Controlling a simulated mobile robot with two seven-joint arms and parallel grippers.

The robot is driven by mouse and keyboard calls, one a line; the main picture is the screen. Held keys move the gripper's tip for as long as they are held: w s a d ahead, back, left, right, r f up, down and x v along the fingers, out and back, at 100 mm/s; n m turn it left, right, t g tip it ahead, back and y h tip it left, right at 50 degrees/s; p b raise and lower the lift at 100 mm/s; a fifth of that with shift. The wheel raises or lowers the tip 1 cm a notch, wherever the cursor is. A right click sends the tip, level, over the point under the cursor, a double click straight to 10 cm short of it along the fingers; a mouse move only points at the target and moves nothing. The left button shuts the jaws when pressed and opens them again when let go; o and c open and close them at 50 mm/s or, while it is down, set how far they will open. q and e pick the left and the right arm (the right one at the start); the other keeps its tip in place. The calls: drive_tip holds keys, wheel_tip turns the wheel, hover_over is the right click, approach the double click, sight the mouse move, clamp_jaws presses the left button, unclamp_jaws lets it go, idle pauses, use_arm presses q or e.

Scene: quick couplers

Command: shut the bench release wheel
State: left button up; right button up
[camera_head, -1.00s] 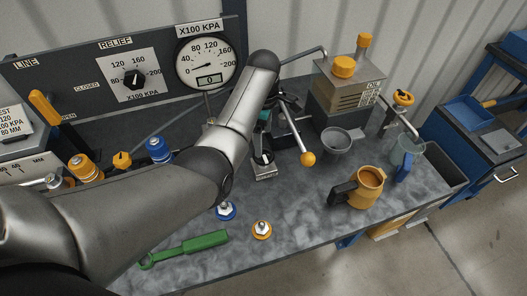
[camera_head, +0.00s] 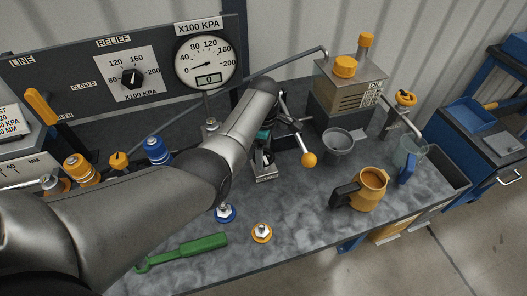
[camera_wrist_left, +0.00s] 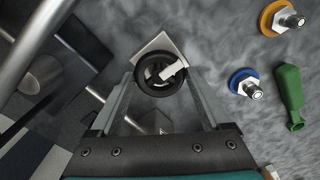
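The release wheel (camera_wrist_left: 158,73) is a small black handwheel with a pale bar across it, on a light square block, in the left wrist view. In the head view, the pale block (camera_head: 266,172) shows low beside my arm, while the wheel is mostly hidden. My left gripper (camera_wrist_left: 160,86) is open, with one finger on each side of the wheel. I cannot tell whether the fingers touch it. In the head view the gripper (camera_head: 264,148) is partly covered by my own arm. My right gripper is not in view.
A lever with an orange knob (camera_head: 309,160) stands just right of the gripper. A grey funnel (camera_head: 338,142) and orange jug (camera_head: 370,190) are farther right. Blue (camera_head: 226,213) and orange (camera_head: 262,233) couplers and a green tool (camera_head: 185,252) lie in front.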

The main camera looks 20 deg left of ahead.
use_arm(q)
drive_tip(key=c, duration=0.8)
drive_tip(key=shift+c, duration=0.2)
